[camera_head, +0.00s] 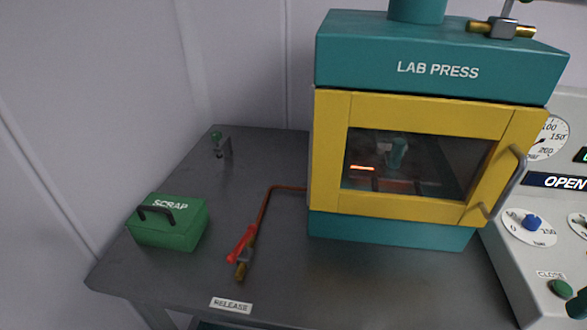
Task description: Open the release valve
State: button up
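The release valve (245,256) is a small brass valve on the grey bench, left of the press. Its red lever (240,244) lies slanted beside the brass body, roughly in line with the pipe. A copper pipe (265,207) runs from the valve to the left side of the press. A white label reading RELEASE (231,305) is on the bench's front edge below the valve. My gripper is not recognisable in this view.
The teal LAB PRESS (392,226) has a yellow door (418,105), which looks closed, with a grey handle (510,185). A green SCRAP box (166,232) stands left of the valve. A control panel (516,277) stands right. Bare bench (278,278) lies right of the valve.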

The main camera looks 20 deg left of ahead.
aim_at(232, 258)
jog(key=u, duration=0.6)
jog(key=k, duration=0.8)
jog(key=u, duration=0.8)
jog(key=k, duration=0.35)
jog(key=u, duration=0.1)
jog(key=i, duration=1.4)
jog(key=z, duration=0.45)
